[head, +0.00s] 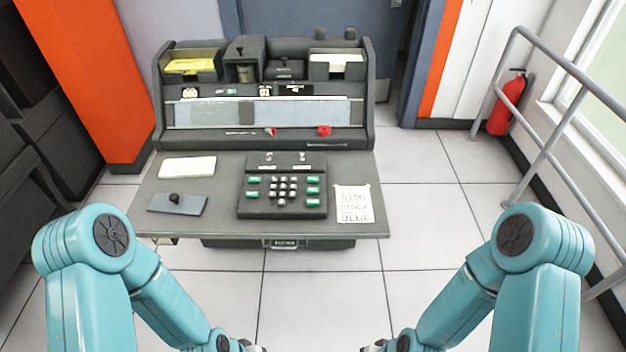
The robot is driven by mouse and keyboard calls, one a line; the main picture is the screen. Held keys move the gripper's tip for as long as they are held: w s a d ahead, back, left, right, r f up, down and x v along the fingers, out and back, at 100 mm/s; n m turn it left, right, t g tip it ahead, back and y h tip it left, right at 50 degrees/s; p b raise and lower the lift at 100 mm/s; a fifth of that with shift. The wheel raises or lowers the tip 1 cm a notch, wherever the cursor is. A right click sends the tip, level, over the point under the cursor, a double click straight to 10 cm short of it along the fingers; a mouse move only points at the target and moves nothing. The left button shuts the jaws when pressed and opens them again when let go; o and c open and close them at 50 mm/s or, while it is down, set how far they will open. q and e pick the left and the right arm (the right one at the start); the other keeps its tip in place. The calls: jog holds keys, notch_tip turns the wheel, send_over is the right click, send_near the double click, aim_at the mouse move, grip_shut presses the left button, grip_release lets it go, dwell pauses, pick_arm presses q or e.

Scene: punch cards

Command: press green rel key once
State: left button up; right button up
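A dark keypad unit (283,212) sits on the front desk of a grey punch-card console. It has pale number keys (282,189) in the middle. Green keys stand on both sides, among them an upper left one (253,180) and an upper right one (312,179). Their labels are too small to read, so I cannot tell which is the rel key. My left gripper (254,348) and my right gripper (374,347) only just show at the bottom edge, in front of the desk and apart from the keypad. Their fingers are mostly cut off.
A handwritten note (354,204) lies right of the keypad. A white card stack (187,167) and a blue-grey plate with a black knob (177,204) lie left. A red knob (324,131) is on the console behind. A railing (548,75) runs at the right.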

jog(key=shift+s+a+r, duration=0.1)
jog(key=shift+a, duration=0.05)
grip_shut()
dwell(1.4)
